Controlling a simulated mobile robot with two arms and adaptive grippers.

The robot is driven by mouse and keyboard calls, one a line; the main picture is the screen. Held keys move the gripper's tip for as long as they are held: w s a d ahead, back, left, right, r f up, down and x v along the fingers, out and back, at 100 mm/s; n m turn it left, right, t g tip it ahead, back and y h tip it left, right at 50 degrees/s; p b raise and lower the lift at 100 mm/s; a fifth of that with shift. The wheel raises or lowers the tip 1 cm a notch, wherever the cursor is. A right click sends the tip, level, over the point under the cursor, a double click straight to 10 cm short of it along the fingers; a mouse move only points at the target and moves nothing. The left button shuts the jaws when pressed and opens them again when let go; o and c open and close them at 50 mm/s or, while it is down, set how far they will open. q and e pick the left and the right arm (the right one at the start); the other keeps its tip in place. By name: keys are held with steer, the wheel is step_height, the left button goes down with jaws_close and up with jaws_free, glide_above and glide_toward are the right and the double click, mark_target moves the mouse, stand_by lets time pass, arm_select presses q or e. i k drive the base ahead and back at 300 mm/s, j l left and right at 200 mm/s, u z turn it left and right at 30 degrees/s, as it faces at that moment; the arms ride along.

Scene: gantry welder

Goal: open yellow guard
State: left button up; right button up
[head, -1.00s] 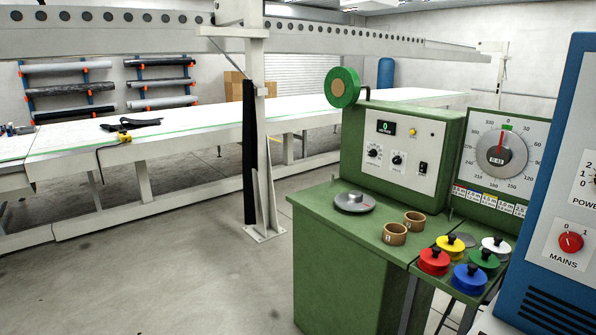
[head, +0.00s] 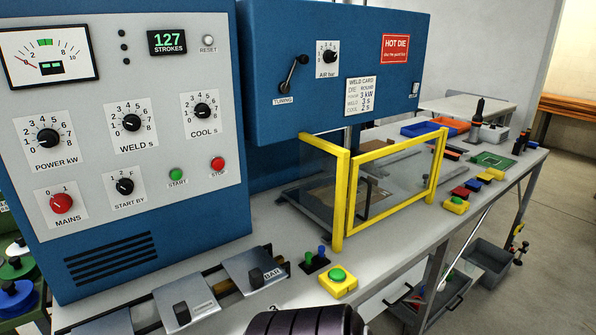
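The yellow guard (head: 352,197) is a yellow frame with clear panels in the head view, right of centre, standing on the white bench under the blue machine head. Its front panel with a dark upright handle (head: 366,199) faces me and looks shut across the die area. A brown plate (head: 325,193) shows behind the clear panel. A dark rounded part of my own arm shows at the bottom edge, in front of the bench and well apart from the guard. Neither gripper's fingers are in view.
The blue control cabinet (head: 120,262) fills the left. A yellow box with a green button (head: 338,285) sits at the bench's front edge, and another (head: 455,204) stands right of the guard. Coloured blocks and trays (head: 430,128) lie further right. Open floor (head: 540,250) shows at the right.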

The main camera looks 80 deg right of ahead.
mark_target(350, 230)
steer(key=z, duration=3.3)
